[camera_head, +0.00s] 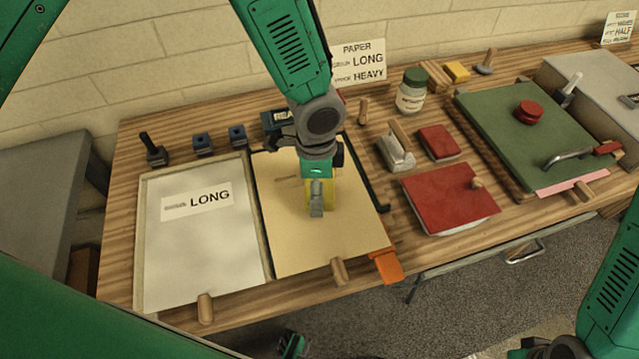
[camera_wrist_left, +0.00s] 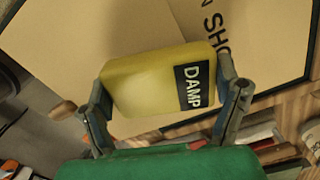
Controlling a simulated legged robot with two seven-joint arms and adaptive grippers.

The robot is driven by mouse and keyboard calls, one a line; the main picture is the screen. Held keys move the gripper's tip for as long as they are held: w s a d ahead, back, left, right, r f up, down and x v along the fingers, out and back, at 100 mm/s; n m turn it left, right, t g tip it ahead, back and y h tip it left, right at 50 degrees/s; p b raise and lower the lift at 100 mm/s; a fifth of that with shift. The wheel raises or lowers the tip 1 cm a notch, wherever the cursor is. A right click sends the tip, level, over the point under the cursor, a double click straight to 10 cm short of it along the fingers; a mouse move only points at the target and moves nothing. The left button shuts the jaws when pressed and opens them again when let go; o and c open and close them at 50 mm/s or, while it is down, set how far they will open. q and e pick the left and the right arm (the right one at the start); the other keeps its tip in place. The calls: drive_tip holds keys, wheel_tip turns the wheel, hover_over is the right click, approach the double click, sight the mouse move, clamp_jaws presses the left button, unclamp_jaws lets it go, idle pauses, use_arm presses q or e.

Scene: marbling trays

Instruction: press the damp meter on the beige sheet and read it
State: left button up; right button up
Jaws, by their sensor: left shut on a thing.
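My left gripper (camera_head: 317,205) is over the middle of the beige sheet (camera_head: 345,245). It is shut on the yellow damp meter (camera_head: 331,194), which is partly hidden behind the finger. In the left wrist view the meter (camera_wrist_left: 140,82) sits between both fingers, with a black DAMP label facing the camera. The beige sheet (camera_wrist_left: 110,30) lies behind it, with dark lettering partly cut off. I cannot tell whether the meter touches the sheet, and no reading shows. A dark part of my right gripper (camera_head: 555,347) shows at the bottom right edge; its fingers are unclear.
A pale tray (camera_head: 143,240) with a LONG label lies left of the sheet. An orange block (camera_head: 386,266) is at the sheet's front right corner. A red book-like block (camera_head: 445,195), a jar (camera_head: 411,92) and a green press board (camera_head: 500,125) stand right.

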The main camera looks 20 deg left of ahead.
use_arm(q)
drive_tip(key=shift+a, duration=0.65)
drive_tip(key=shift+a+f, duration=0.15)
drive_tip(key=shift+a, duration=0.35)
drive_tip(key=shift+d, duration=0.45)
drive_tip(key=shift+d+f, duration=0.1)
drive_tip(key=shift+d, duration=0.45)
drive_tip(key=shift+a+f, duration=0.25)
drive_tip(key=shift+a, duration=0.55)
drive_tip(key=shift+d, duration=0.65)
drive_tip(key=shift+a, duration=0.5)
use_arm(e)
drive_tip(key=shift+a+r, duration=0.15)
drive_tip(key=shift+a, duration=0.6)
